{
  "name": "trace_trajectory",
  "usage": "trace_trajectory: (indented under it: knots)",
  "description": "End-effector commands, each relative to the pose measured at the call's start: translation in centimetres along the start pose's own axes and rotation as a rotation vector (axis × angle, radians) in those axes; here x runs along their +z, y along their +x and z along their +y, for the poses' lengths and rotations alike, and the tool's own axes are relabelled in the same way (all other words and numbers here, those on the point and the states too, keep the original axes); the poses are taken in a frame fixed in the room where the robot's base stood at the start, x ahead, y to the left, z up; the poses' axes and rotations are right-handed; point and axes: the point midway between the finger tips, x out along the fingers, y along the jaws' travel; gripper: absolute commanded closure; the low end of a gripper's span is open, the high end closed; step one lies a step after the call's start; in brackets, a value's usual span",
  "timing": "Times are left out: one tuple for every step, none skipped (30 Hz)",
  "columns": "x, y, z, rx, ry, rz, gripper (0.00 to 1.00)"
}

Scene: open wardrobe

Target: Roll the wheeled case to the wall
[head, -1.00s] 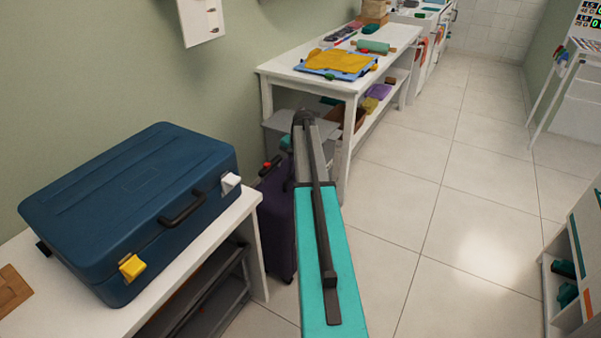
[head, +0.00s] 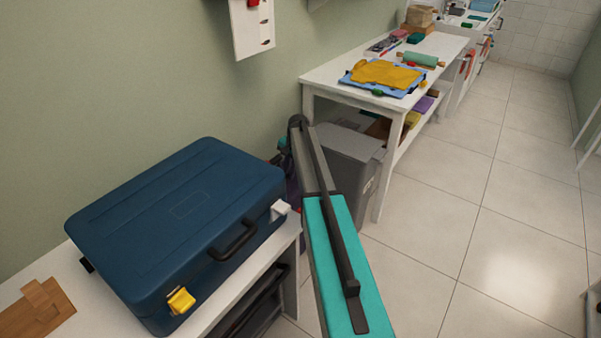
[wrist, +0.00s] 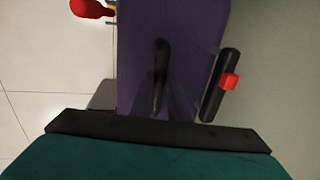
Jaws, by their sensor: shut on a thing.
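The wheeled case is a dark purple upright suitcase (wrist: 192,40). It fills the middle of the wrist view, with a dark handle (wrist: 160,62) on its near face. In the head view only a thin strip of the case (head: 291,182) shows, left of my arm and beyond the bench end. My gripper (wrist: 163,105) is at the handle and shut on it; the fingertips are hard to make out against the dark purple. The green wall (wrist: 280,60) is close on the right side of the case in the wrist view.
A blue toolbox (head: 175,225) sits on a white bench (head: 215,318) at the left. A grey bin (head: 350,160) stands right of my arm, under a white table (head: 330,82). A black object with a red part (wrist: 229,81) is beside the case. Open tiled floor (head: 480,240) lies to the right.

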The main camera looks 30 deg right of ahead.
Motion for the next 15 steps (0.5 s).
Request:
trace_trajectory:
  knots:
    - [-0.13, -0.16, -0.53, -0.003, 0.000, 0.007, 1.00]
    - [-0.10, -0.13, -0.66, -0.003, 0.000, 0.007, 1.00]
    - [-0.05, -0.09, -0.81, -0.003, 0.000, 0.008, 1.00]
    - [0.00, -0.06, -0.90, -0.003, 0.000, 0.008, 1.00]
    - [0.03, -0.04, -0.97, -0.003, -0.001, 0.008, 1.00]
    - [0.06, -0.01, -1.02, -0.003, -0.001, 0.008, 1.00]
    - [0.08, 0.00, -1.05, -0.003, -0.001, 0.008, 1.00]
    - [0.09, 0.00, -1.06, -0.003, -0.001, 0.008, 1.00]
    - [0.10, 0.01, -1.07, -0.003, -0.001, 0.009, 1.00]
    - [0.10, 0.01, -1.07, -0.003, -0.002, 0.009, 1.00]
    - [0.11, 0.01, -1.06, -0.003, -0.002, 0.009, 1.00]
    - [0.10, 0.01, -1.07, -0.003, -0.002, 0.009, 1.00]
    - [0.10, 0.01, -1.07, -0.003, -0.002, 0.009, 1.00]
    - [0.11, 0.00, -1.07, -0.003, -0.002, 0.009, 1.00]
    - [0.10, 0.00, -1.07, -0.003, -0.002, 0.009, 1.00]
